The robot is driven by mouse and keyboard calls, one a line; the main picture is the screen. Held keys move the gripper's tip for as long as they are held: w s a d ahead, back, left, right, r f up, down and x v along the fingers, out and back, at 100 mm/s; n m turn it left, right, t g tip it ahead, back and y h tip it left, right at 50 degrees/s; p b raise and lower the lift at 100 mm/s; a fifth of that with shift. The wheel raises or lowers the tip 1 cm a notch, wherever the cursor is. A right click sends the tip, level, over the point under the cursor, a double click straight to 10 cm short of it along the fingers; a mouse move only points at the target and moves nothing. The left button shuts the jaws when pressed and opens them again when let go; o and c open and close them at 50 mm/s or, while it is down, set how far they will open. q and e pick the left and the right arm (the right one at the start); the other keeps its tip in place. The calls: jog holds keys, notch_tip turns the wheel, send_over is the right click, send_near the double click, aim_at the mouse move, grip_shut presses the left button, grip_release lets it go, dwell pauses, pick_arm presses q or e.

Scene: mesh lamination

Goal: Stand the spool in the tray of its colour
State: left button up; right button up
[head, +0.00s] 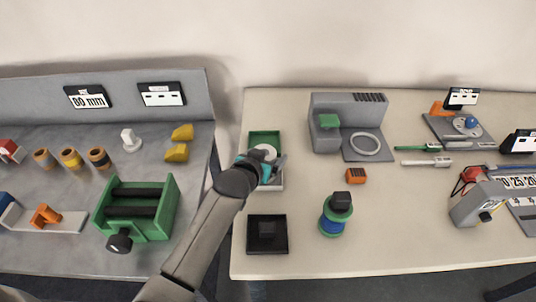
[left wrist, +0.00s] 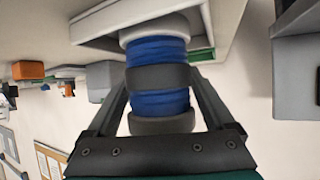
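My left gripper (head: 266,168) is over the row of trays on the light table. The spool's pale top (head: 264,152) shows beside the gripper in the head view. The spool is upright at the white tray (head: 272,186); I cannot tell whether it touches the tray floor. The green tray (head: 265,136) is behind and the black tray (head: 281,249) in front; both look empty. My right gripper is not in view.
A green-flanged item with blue winding (head: 334,223) and an orange block (head: 355,176) stand right of the trays. A grey machine (head: 348,105) stands behind. A gap separates this table from the grey left bench (head: 60,258), which holds a green roller frame (head: 163,208).

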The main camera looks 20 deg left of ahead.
pick_arm(q)
jog(key=shift+o, duration=0.7)
jog(key=shift+r, duration=0.2)
jog(key=p+v, duration=0.3)
jog(key=v, duration=0.9)
jog(key=shift+f, duration=0.1)
